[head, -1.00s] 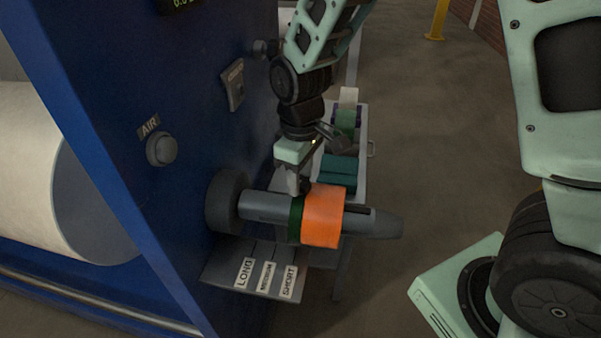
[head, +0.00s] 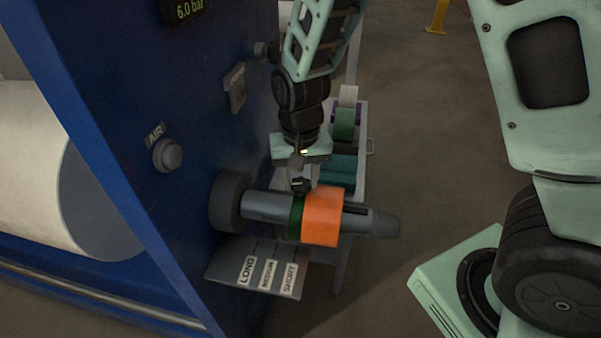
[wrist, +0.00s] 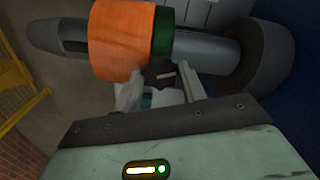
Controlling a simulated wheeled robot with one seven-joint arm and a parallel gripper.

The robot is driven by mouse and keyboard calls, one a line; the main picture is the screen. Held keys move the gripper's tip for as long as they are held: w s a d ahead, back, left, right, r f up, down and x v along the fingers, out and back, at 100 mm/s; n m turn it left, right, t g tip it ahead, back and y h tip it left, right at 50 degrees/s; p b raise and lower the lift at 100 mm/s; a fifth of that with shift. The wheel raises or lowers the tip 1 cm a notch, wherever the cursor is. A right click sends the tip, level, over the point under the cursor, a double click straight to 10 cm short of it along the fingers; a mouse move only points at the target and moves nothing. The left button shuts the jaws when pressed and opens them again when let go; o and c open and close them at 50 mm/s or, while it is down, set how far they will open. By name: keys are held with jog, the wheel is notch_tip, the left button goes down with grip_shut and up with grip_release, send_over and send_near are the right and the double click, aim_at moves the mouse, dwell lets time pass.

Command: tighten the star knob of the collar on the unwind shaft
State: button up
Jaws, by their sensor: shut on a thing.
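The unwind shaft (head: 268,207) is a grey bar sticking out of the blue machine wall. An orange roll (head: 322,217) sits on it, with the dark green collar (head: 296,216) against the roll's machine side. The dark star knob (head: 300,184) stands on top of the collar. My gripper (head: 299,178) is above the collar, shut on the star knob. In the wrist view the two fingers (wrist: 157,85) reach to either side of the dark knob (wrist: 160,74), right beside the green collar (wrist: 162,32) and the orange roll (wrist: 124,40). The knob is partly hidden by the fingers.
A plate with LONG, MEDIUM and SHORT labels (head: 268,275) lies below the shaft. A trolley (head: 362,150) with several coloured rolls stands behind my gripper. The AIR button (head: 168,155) is on the machine wall. Open floor lies to the right of the shaft.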

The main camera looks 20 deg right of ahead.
aim_at(301, 183)
jog(key=shift+r+m+p, duration=0.1)
jog(key=shift+m+p, duration=0.55)
jog(key=shift+m, duration=0.95)
jog(key=shift+w, duration=0.1)
jog(key=o, duration=1)
notch_tip(301, 183, up, 17)
jog(key=b, duration=0.2)
jog(key=shift+r+b, duration=0.15)
jog(key=shift+b, duration=0.2)
